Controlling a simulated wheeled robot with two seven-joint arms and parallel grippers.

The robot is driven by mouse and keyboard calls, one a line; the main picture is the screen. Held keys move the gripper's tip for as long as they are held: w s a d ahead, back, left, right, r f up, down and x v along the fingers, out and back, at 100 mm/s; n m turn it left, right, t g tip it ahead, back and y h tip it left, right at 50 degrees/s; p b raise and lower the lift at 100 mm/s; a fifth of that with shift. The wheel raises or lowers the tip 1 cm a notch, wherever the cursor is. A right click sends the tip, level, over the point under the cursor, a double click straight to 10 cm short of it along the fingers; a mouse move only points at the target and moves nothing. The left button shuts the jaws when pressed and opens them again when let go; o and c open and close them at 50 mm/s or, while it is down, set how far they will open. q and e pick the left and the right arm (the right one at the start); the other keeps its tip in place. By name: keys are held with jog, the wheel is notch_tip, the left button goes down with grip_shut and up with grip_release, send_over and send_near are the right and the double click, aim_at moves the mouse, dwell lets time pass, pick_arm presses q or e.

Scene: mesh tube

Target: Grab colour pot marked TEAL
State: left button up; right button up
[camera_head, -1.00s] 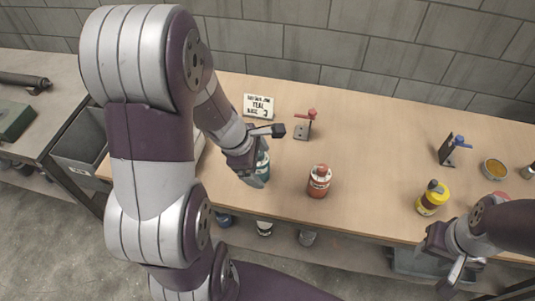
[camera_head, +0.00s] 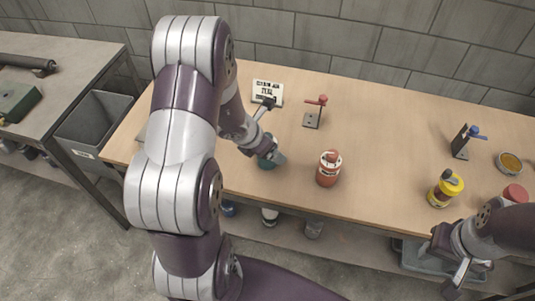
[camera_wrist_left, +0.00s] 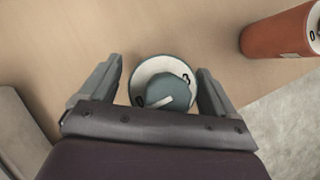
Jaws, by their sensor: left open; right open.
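The teal pot (camera_head: 267,152) stands on the table at the left, partly hidden by my left gripper (camera_head: 270,130) in the head view. In the left wrist view the teal pot (camera_wrist_left: 163,88) shows from above, with its white rim and teal lid, between the two open fingers of my left gripper (camera_wrist_left: 161,85). A small gap shows on each side of the pot. A white card (camera_head: 267,92) with dark lettering, seemingly TEAL, stands behind it. My right gripper (camera_head: 458,262) is open and empty past the table's front edge at the right.
A red-orange pot (camera_head: 328,170) stands right of the teal one; it shows in the left wrist view too (camera_wrist_left: 280,33). The table middle (camera_head: 390,140) is clear.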

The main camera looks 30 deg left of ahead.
pick_arm(q)
jog(key=shift+s+r, duration=0.15)
jog(key=shift+c, duration=0.9)
jog(key=c, duration=1)
jog(key=shift+o, duration=0.2)
